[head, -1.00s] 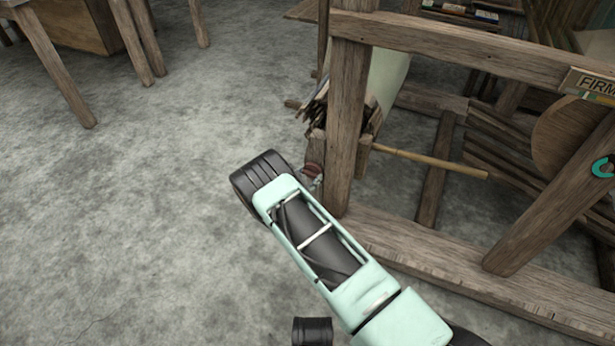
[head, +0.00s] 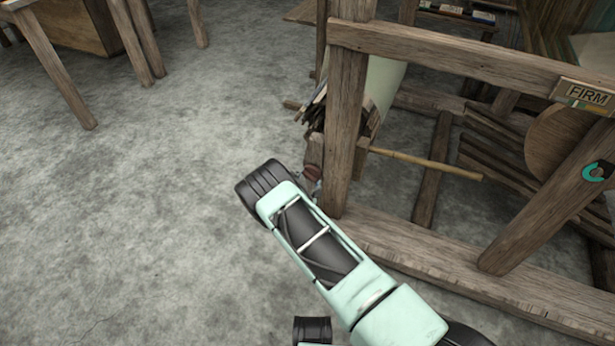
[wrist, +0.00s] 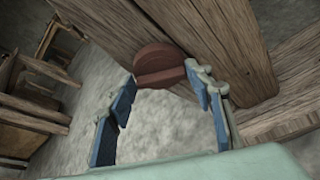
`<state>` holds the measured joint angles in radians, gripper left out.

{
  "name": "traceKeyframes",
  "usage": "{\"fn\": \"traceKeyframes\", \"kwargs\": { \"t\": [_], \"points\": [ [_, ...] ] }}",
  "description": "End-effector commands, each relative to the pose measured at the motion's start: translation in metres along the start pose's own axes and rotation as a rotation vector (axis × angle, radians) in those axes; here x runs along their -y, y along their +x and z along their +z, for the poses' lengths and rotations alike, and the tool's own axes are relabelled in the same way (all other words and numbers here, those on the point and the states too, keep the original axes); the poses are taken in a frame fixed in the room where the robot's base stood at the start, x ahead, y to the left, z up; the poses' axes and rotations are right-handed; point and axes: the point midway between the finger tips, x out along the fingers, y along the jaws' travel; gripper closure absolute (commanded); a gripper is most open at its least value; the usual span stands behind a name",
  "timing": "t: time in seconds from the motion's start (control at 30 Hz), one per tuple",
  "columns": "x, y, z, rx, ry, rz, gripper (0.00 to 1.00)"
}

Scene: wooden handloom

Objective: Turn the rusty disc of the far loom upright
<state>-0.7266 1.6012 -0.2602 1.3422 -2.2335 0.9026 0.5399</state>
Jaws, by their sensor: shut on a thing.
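The rusty disc (wrist: 157,58) is a round reddish-brown piece with a raised bar across its face, mounted against a wooden beam in the wrist view. Its bar lies close to level in that picture, slightly tilted. My gripper (wrist: 162,76) has its blue-padded fingers on either side of the disc, shut on it. In the head view the disc (head: 312,171) shows only as a small brown patch beside the loom's post, partly hidden. My gripper is mostly hidden there behind my wrist.
The wooden loom post (head: 347,120) stands right beside my gripper. A thin wooden rod (head: 425,164) sticks out to its right, and a low floor beam (head: 440,265) runs along the front. The grey floor (head: 150,210) at left is clear. Table legs (head: 55,70) stand at far left.

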Motion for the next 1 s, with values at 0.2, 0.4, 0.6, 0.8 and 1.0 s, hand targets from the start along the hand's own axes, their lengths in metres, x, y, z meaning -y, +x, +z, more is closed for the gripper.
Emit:
{"fn": "traceKeyframes", "kwargs": {
  "t": [0.2,0.4,0.6,0.8,1.0],
  "points": [
    [0.005,0.0,-0.001,-0.001,0.188,0.077,0.77],
    [0.009,0.001,-0.003,-0.002,0.364,0.15,0.77],
    [0.012,0.002,-0.005,0.0,0.541,0.223,0.77],
    [0.014,0.003,-0.008,0.0,0.707,0.292,0.77],
    [0.015,0.003,-0.009,-0.001,0.845,0.349,0.77]
  ]
}}
